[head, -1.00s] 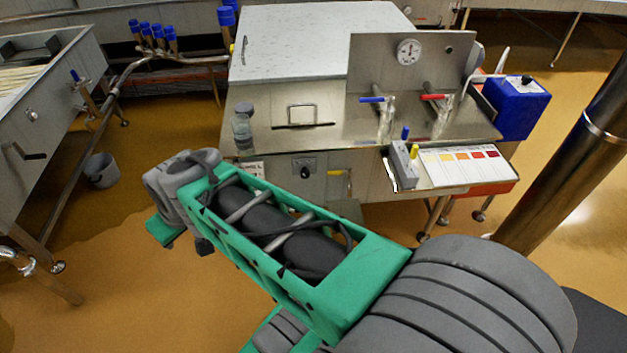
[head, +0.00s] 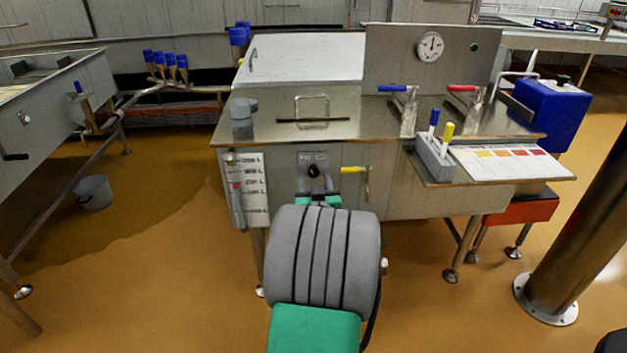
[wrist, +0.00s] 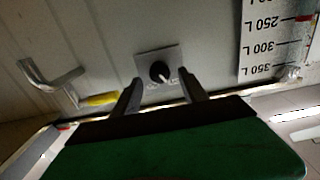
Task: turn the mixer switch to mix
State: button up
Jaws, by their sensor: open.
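The mixer switch (head: 314,171) is a black round knob on a small metal plate on the front of the steel vat. It also shows in the wrist view (wrist: 159,71), upside down, with its plate lettering too small to read. My gripper (wrist: 157,88) is open, its two dark fingers pointing at the plate, one on either side of the knob in the picture. A gap seems to remain between fingertips and knob. In the head view my arm hides most of the gripper just below the plate.
A yellow-handled valve (head: 354,170) sits right of the switch plate. A litre scale (head: 250,190) is to its left. Above is the vat top (head: 270,125); a shelf with a colour chart (head: 500,162) juts out at the right.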

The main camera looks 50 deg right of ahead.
aim_at(313, 170)
jog(key=shift+x, duration=1.3)
grip_shut()
jog(key=shift+a+f, duration=0.1)
